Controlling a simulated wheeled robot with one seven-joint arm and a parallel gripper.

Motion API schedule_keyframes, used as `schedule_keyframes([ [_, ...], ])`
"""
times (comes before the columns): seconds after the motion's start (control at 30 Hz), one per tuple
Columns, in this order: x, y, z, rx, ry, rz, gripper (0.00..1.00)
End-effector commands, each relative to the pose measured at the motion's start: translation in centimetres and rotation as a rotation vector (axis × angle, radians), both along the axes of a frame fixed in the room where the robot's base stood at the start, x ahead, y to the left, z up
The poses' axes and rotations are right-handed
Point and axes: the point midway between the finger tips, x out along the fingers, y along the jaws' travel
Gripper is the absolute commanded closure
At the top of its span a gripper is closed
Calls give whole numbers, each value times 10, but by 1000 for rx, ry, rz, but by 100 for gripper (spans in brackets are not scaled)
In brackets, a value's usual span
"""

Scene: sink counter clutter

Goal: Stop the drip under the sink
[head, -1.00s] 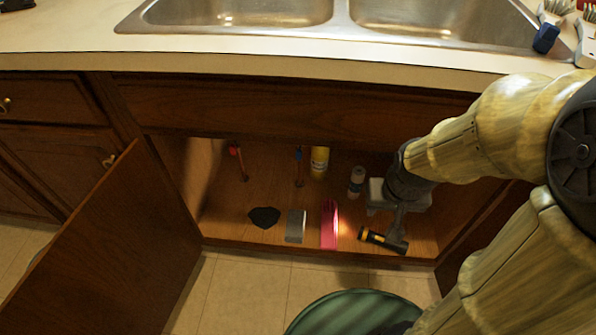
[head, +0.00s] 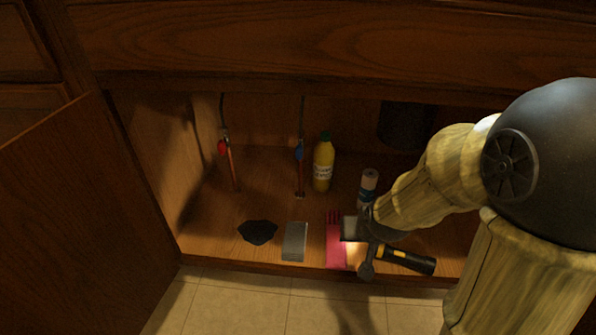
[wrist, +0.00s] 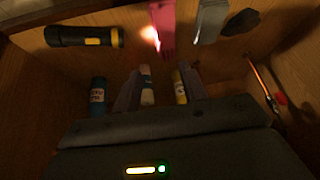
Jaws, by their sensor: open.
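Under the sink, two copper pipes rise at the back left of the cabinet. One has a red valve handle (head: 222,147) and the other a blue valve handle (head: 299,151). The red handle also shows at the right of the wrist view (wrist: 281,98). No dripping water is visible. My gripper (head: 367,266) is low at the cabinet's front, between a pink object (head: 335,250) and a black-and-yellow flashlight (head: 408,260), well right of both valves. Its fingers (wrist: 158,84) are apart in the wrist view, and I see nothing held.
A grey block (head: 295,242) and a dark flat piece (head: 258,232) lie on the cabinet floor. A yellow bottle (head: 323,165) and a white-and-blue container (head: 368,186) stand further back. The open cabinet door (head: 75,225) is at the left. Floor between the pipes is clear.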

Motion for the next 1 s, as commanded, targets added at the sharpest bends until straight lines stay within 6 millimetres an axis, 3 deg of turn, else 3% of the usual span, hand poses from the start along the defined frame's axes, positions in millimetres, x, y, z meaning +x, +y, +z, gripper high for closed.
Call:
schedule_keyframes([
  [0.03, 12, 10, -13, 10, -41, 11, 57],
  [0.13, 34, 31, -18, 30, -138, 25, 57],
  [0.5, 102, 108, -17, 80, -555, 20, 57],
  [0.73, 114, 142, -12, 63, -808, -36, 57],
  [1.0, 103, 161, -4, 0, -1031, -112, 57],
])
